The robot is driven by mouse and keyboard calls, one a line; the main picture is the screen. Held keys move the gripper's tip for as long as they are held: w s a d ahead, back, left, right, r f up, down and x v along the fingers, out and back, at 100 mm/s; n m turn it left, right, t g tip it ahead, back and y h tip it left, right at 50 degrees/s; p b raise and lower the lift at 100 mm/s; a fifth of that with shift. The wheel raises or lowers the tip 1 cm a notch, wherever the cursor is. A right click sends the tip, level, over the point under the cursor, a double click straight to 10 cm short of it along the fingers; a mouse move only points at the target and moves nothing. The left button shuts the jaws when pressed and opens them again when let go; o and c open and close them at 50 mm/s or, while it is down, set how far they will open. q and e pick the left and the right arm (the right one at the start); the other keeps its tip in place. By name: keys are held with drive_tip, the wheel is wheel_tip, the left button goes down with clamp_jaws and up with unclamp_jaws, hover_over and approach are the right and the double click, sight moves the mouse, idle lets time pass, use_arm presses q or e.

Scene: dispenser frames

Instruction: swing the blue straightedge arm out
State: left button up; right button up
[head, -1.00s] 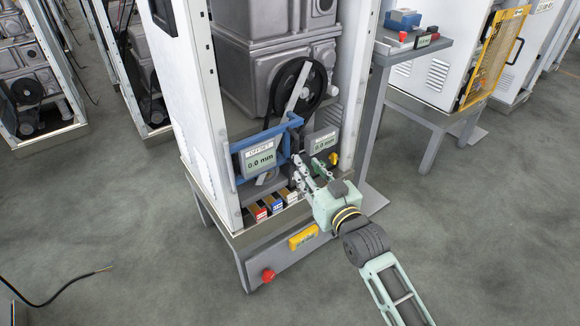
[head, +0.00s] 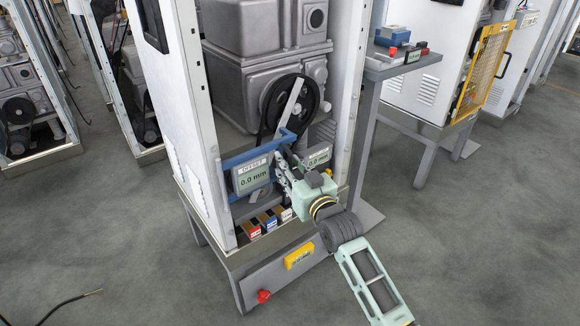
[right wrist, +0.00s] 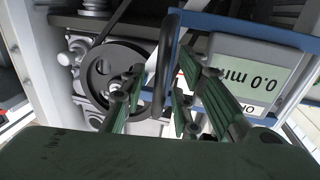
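The blue straightedge arm (head: 233,161) lies across the front of the open dispenser frame and carries a grey OFFSET display (head: 252,174) reading 0.0 mm. It also shows in the right wrist view as a blue bar (right wrist: 248,27). A black bar-like handle (right wrist: 165,60) stands beside the blue arm there. My right gripper (head: 284,160) is at the right end of the blue arm. In the right wrist view its fingers (right wrist: 165,85) are apart, one on each side of the black handle; whether they touch it is unclear. My left gripper is not in view.
A black pulley (head: 291,101) with a belt is behind the arm. A second grey display (head: 319,158) sits right of my gripper. Small coloured boxes (head: 268,221) stand on the ledge below.

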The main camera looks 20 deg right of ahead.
clamp_jaws()
drive_tip(key=shift+s, duration=0.1)
idle(0.5)
